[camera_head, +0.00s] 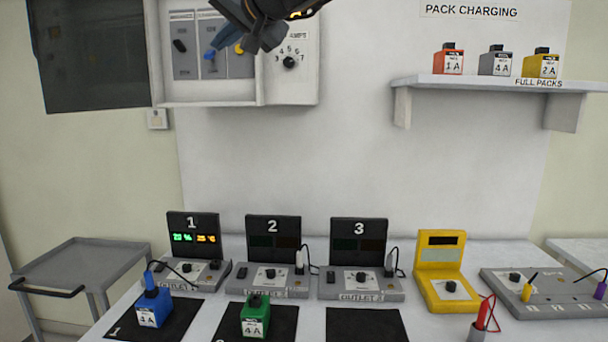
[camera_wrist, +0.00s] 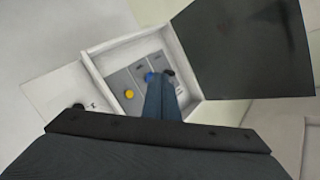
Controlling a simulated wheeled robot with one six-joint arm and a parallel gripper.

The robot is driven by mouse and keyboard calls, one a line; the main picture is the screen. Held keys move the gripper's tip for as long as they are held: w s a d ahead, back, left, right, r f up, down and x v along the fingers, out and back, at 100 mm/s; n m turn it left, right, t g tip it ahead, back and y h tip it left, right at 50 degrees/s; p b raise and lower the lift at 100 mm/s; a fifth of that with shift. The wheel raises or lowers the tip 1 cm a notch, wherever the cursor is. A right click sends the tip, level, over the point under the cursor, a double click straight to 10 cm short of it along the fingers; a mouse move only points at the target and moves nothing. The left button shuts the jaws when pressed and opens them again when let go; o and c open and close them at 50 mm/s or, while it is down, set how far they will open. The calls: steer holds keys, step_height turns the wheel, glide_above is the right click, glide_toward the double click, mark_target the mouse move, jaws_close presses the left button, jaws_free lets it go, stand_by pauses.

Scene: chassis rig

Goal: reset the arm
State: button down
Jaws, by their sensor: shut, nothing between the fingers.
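My gripper (camera_head: 262,40) is at the top of the head view, in front of the open wall panel (camera_head: 210,100). Its fingers also show in the wrist view (camera_wrist: 161,82), shut together with nothing between them. They point at the panel's switches. A black switch (camera_head: 180,46), a blue switch (camera_head: 210,54) and a yellow switch (camera_head: 239,48) sit side by side in the panel. In the wrist view the fingertips overlap the area by the blue switch (camera_wrist: 149,77); I cannot tell whether they touch it. A numbered dial (camera_head: 289,62) is to their right.
The panel's dark door (camera_head: 90,55) hangs open at left. Below, the bench holds outlet 1 (camera_head: 194,240), lit, and outlets 2 (camera_head: 273,240) and 3 (camera_head: 358,240), dark. A blue pack (camera_head: 153,309) and a green pack (camera_head: 255,318) stand on black mats. A shelf (camera_head: 480,84) holds three packs.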

steer(key=s+d+f+g+h, duration=0.15)
steer(key=d+f, duration=0.45)
steer(key=f, duration=0.6)
steer(key=d+f+g+h+b, duration=0.1)
steer(key=d+f+g+h, duration=0.15)
steer(key=d+f, duration=0.7)
steer(key=s+d+f+g+h, duration=0.15)
steer(key=d+f, duration=0.25)
steer(key=f, duration=1.1)
steer(key=s+d+f+g+h, duration=0.2)
steer(key=s+d+f, duration=0.6)
steer(key=s+f, duration=0.2)
steer(key=s+d+f+g+h, duration=0.2)
steer(key=s+d+f+g, duration=0.1)
steer(key=s+d+f, duration=0.5)
step_height(320, 180, down, 4)
steer(key=s+b, duration=0.1)
steer(key=s, duration=0.1)
steer(key=shift+s+d+m+h, duration=0.15)
steer(key=shift+s+m+h, duration=0.15)
steer(key=shift+m+h, duration=0.1)
